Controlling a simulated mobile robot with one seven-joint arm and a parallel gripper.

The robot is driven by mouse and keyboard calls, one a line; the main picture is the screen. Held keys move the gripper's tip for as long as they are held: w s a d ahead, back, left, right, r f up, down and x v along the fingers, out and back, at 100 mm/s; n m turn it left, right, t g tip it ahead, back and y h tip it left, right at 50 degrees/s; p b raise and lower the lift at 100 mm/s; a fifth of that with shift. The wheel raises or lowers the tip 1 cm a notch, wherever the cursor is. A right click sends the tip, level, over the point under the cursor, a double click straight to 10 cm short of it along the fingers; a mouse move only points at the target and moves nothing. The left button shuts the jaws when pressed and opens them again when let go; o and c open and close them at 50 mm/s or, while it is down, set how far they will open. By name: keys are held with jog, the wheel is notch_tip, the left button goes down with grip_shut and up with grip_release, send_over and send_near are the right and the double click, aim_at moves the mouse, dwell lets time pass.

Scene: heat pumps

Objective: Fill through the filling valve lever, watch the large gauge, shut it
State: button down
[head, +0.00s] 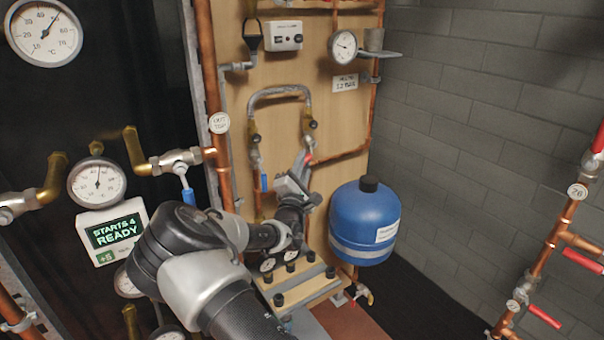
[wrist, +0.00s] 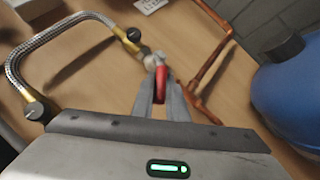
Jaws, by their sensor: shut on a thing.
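The filling valve lever is red; in the wrist view the red lever (wrist: 160,84) sits between my gripper's two fingers. My gripper (head: 307,158) is shut on this lever, at the lower right end of the braided hose loop (head: 280,91). The fingers (wrist: 161,95) also show in the wrist view and hide part of the lever.
A blue expansion vessel (head: 364,220) stands just right of my gripper and also shows in the wrist view (wrist: 295,95). Another valve with a blue lever (head: 264,183) is left of it. Copper pipes (head: 345,154) run close behind. Grey brick wall (head: 480,110) lies to the right.

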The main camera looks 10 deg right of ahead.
jog(key=shift+d+f+n+t+b, duration=0.15)
jog(key=shift+f+n+t+b, duration=0.15)
jog(key=shift+n+b, duration=0.3)
jog(key=c, duration=1.7)
grip_release()
jog(key=shift+c, duration=0.2)
jog(key=v, duration=1.7)
jog(key=shift+s+p, duration=0.15)
jog(key=shift+p, duration=0.2)
